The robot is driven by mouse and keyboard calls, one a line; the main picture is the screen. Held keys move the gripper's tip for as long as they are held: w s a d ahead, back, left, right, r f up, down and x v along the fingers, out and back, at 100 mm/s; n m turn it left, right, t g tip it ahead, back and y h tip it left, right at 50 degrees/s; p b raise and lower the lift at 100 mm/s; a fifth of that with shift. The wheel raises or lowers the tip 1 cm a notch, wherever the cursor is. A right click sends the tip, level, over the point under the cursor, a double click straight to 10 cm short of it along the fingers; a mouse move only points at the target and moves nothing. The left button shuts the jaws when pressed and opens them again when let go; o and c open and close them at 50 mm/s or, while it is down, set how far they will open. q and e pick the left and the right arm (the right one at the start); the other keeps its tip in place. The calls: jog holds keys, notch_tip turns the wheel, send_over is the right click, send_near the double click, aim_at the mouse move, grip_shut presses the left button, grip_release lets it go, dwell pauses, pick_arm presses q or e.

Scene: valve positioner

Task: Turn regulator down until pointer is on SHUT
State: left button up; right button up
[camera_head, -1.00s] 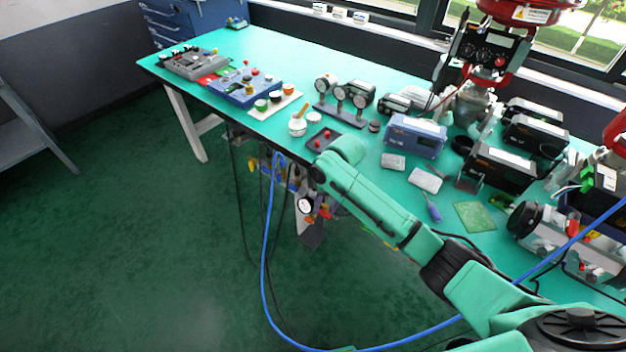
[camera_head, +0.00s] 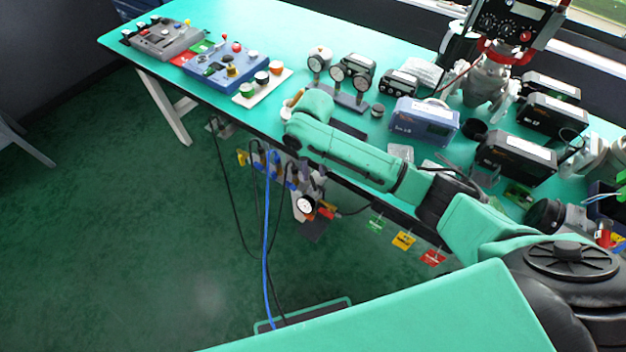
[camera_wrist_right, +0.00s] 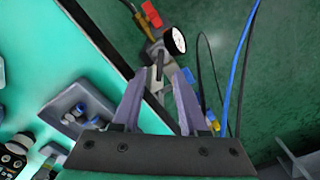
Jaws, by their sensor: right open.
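A round white-faced gauge (camera_head: 305,204) hangs on the air fittings below the table's front edge. It also shows in the right wrist view (camera_wrist_right: 175,40), with a grey fitting and stem (camera_wrist_right: 158,72) beside it. These look like the regulator assembly. The pointer and any SHUT mark are too small to read. My right gripper (camera_wrist_right: 158,80) is open, its two pale purple fingers pointing at the fitting. The stem shows between the fingertips in that view; I cannot tell whether they touch it. In the head view my right arm reaches over the table edge above the gauge. My left gripper is out of view.
The green table (camera_head: 290,30) carries instruments, including a blue box (camera_head: 424,122) and a blue panel (camera_head: 228,70). Coloured tags (camera_head: 403,240) hang under its edge. A blue hose (camera_head: 268,240) and black cables hang down to the floor. Open floor lies at left.

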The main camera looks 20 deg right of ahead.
aim_at(313, 181)
jog(key=f, duration=0.5)
jog(key=shift+w+f, duration=0.3)
jog(key=shift+f, duration=0.05)
jog(key=shift+s+f, duration=0.1)
jog(key=shift+f, duration=0.1)
jog(key=shift+c, duration=0.6)
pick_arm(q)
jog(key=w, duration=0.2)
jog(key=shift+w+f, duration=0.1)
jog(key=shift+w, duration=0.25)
pick_arm(e)
grip_shut()
